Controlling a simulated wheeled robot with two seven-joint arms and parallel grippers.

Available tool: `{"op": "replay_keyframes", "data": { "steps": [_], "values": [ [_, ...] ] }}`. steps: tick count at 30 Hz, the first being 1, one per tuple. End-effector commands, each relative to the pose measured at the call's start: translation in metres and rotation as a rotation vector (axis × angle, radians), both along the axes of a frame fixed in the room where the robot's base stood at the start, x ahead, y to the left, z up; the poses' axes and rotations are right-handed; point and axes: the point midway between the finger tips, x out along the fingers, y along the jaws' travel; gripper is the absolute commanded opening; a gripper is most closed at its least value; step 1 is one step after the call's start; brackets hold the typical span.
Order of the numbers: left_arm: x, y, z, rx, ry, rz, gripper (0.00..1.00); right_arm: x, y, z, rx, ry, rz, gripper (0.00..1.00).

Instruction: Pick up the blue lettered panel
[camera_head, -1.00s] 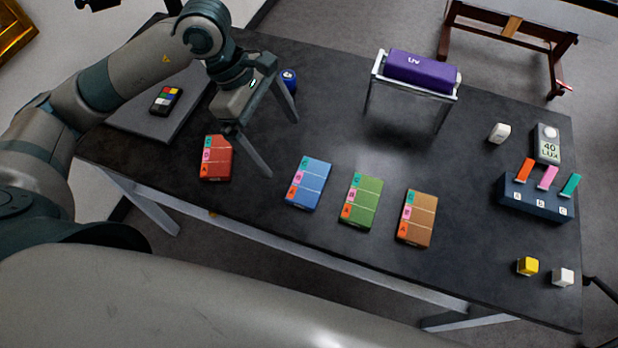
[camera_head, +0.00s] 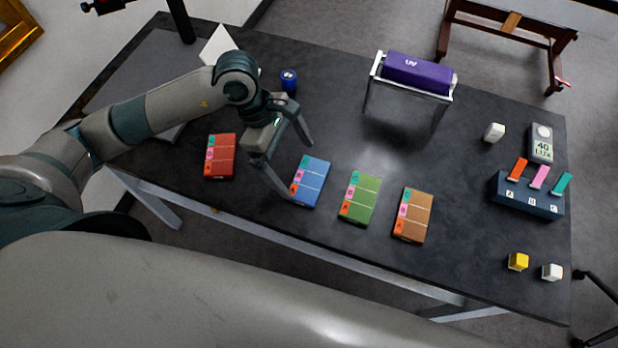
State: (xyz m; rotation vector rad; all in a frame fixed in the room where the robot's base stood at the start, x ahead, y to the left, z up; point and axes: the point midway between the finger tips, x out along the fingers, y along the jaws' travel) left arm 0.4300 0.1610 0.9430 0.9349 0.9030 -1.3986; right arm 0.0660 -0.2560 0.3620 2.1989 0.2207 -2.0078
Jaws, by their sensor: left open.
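The blue lettered panel (camera_head: 312,185) lies flat on the dark table, between the red panel and the green panel. It has small coloured lettered tabs along its left side. My left gripper (camera_head: 299,169) is open and empty, with its fingers reaching toward the blue panel. One finger is over the table behind the panel's far edge, and the other is by its left side. I cannot tell whether a finger touches it. My right gripper is not in the view.
The red panel (camera_head: 220,157), green panel (camera_head: 360,198) and brown panel (camera_head: 413,216) lie in the same row. A purple UV unit on a metal stand (camera_head: 417,75) is behind. A slotted block (camera_head: 529,195) stands at right. A blue round item (camera_head: 289,79) sits behind my gripper.

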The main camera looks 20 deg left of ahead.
Motion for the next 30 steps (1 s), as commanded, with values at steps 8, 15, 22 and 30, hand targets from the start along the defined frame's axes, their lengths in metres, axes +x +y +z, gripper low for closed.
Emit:
{"op": "replay_keyframes", "data": {
  "steps": [8, 15, 22, 30],
  "values": [
    [0.0, -0.009, -0.019, -0.001, 0.006, 0.001, 1.0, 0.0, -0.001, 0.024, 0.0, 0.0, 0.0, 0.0],
    [0.0, -0.018, -0.043, -0.001, 0.002, 0.0, 1.0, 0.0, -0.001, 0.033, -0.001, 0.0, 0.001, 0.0],
    [0.001, -0.018, -0.046, 0.0, 0.001, 0.0, 1.0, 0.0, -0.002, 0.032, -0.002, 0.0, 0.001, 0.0],
    [0.001, -0.018, -0.046, 0.0, 0.001, 0.0, 1.0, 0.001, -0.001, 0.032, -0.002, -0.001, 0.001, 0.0]
  ]
}}
